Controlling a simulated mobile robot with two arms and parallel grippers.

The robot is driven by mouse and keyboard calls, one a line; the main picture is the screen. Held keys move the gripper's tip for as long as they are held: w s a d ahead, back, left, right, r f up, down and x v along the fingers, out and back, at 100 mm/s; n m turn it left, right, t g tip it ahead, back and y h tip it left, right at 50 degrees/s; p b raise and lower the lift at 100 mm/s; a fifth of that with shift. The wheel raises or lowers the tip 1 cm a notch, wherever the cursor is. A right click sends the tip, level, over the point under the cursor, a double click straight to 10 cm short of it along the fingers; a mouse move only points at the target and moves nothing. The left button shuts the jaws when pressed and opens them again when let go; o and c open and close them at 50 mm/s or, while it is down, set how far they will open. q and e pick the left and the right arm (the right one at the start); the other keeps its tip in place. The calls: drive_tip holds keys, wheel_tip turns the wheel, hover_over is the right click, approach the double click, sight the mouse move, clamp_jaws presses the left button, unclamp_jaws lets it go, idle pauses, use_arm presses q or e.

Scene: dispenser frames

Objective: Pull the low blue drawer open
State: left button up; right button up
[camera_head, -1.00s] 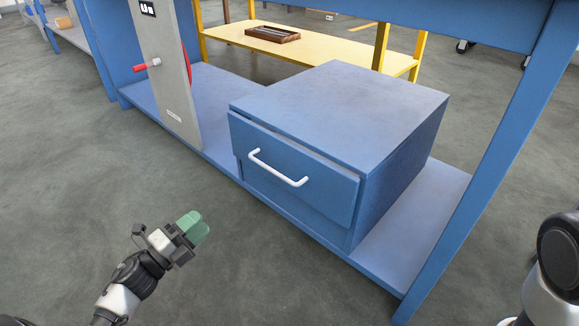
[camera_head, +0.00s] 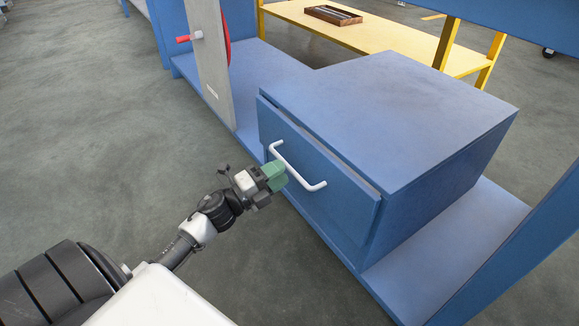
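The low blue drawer (camera_head: 315,190) is the front of a blue box-shaped cabinet (camera_head: 400,110) on a low blue shelf. Its front panel stands slightly proud of the cabinet, with a narrow dark gap along the top. A white bar handle (camera_head: 303,179) slopes across the panel. My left gripper (camera_head: 273,176), with green fingertips, is just in front of the handle's left half. I cannot tell whether the fingertips touch the bar or whether they are parted. My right gripper is out of view.
A grey upright panel (camera_head: 212,70) with a red-handled crank (camera_head: 189,38) stands left of the cabinet. A blue post (camera_head: 520,240) rises at the right. A yellow shelf (camera_head: 390,45) with a brown tray (camera_head: 333,15) is behind. The floor in front is clear.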

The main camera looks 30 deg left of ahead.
sight(288, 165)
use_arm(q)
drive_tip(key=shift+x, duration=1.7)
clamp_jaws()
